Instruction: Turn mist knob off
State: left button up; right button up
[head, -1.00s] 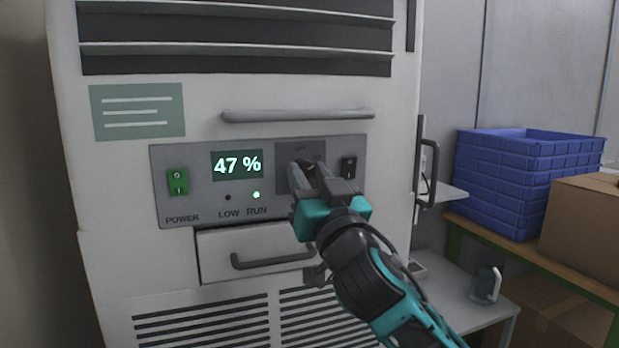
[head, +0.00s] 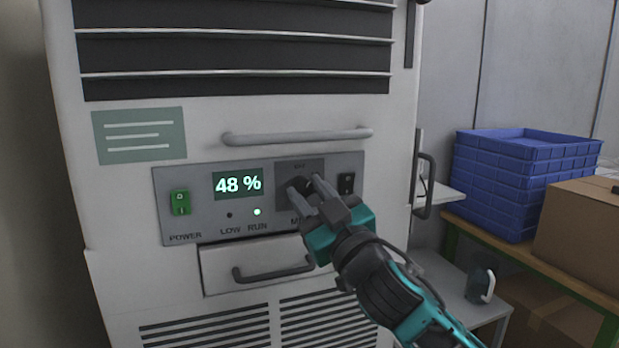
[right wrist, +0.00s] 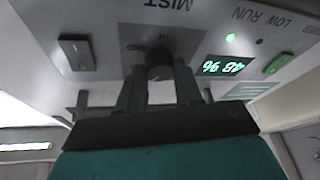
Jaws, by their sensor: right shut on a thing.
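The dark round mist knob (head: 302,184) is on a dark grey square plate (head: 286,170) in the control panel of a white machine. "MIST" is printed beside it in the right wrist view, and the knob (right wrist: 157,64) shows there between the fingers. My right gripper (head: 306,187) has one finger on each side of the knob and is shut on it. The fingers hide part of the knob, and I cannot tell its exact setting. My left gripper is not in view.
The panel has a green power switch (head: 180,203), a display (head: 238,184) reading 48 %, a lit RUN light (head: 257,212) and a black switch (head: 346,184). A drawer handle (head: 272,272) is below, a long handle (head: 297,136) above. Blue crates (head: 500,190) stand right.

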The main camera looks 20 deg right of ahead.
jog(key=n+p, duration=0.2)
jog(key=n+g+y+p, duration=0.1)
jog(key=shift+d+r+n+y+p, duration=0.1)
jog(key=shift+r+n+y+p, duration=0.2)
jog(key=shift+r+n+p, duration=0.1)
jog(key=shift+n+g+p, duration=0.3)
jog(key=shift+n+p, duration=0.15)
jog(key=shift+n, duration=0.05)
jog(key=n+g+y+p, duration=0.1)
jog(key=n+p, duration=0.1)
jog(key=n, duration=0.1)
jog(key=shift+f+p, duration=0.1)
jog(key=shift+p, duration=0.25)
jog(key=shift+f+n+g+p, duration=0.15)
jog(key=shift+n+g+p, duration=0.25)
jog(key=shift+n, duration=0.3)
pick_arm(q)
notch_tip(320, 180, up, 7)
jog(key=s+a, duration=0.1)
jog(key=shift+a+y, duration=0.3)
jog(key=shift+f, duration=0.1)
pick_arm(e)
jog(key=o, duration=1)
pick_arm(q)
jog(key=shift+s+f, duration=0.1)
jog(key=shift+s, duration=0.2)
